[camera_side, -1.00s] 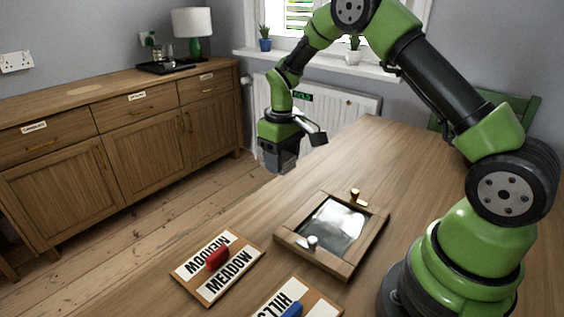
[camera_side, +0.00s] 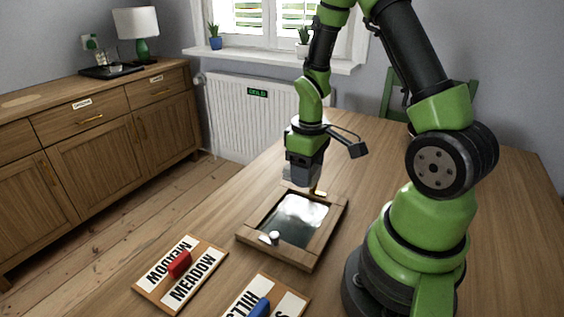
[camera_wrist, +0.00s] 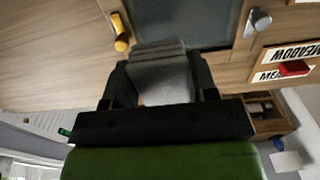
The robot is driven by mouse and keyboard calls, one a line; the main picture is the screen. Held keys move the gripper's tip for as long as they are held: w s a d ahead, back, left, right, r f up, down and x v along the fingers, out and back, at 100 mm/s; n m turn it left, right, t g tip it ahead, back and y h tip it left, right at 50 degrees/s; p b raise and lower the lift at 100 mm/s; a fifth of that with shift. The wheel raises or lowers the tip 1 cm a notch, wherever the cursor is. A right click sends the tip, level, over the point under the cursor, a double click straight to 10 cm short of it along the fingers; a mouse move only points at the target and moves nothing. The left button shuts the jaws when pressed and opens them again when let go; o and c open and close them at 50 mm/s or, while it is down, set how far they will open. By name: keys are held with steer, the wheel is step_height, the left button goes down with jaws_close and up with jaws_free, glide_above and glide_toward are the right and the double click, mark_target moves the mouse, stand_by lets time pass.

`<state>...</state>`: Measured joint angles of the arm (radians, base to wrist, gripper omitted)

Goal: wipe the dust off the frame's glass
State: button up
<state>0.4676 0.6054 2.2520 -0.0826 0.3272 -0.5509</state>
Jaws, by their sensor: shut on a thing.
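The wooden frame (camera_side: 252,234) lies flat on the table with its glass (camera_side: 296,222) facing up. The glass has a pale patch toward the back and is darker at the front; I cannot tell dust from reflection. A brass knob (camera_side: 319,193) is on the back side and a silver knob (camera_side: 272,237) on the front. My gripper (camera_side: 303,178) is above the frame's back-left edge, pointing down. It is shut on a grey pad (camera_wrist: 160,72), which looks clear of the glass. The dark glass (camera_wrist: 185,22) shows just beyond the pad in the wrist view.
A board with MEADOW labels and a red handle (camera_side: 180,265) lies left of the frame. A similar board with a blue handle (camera_side: 258,308) is at the front. Bare tabletop surrounds the frame. A sideboard (camera_side: 95,150) and radiator (camera_side: 250,115) stand behind.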

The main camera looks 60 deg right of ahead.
mark_target(307, 209)
steer(key=shift+s+f, duration=0.15)
steer(key=shift+s, duration=0.2)
steer(key=shift+f, duration=3.9)
steer(key=shift+w+a, duration=0.1)
steer(key=shift+a, duration=0.3)
steer(key=shift+c, duration=0.4)
steer(key=shift+a, duration=3.05)
steer(key=shift+d, duration=3.55)
steer(key=shift+a+r, duration=0.1)
steer(key=shift+r, duration=4)
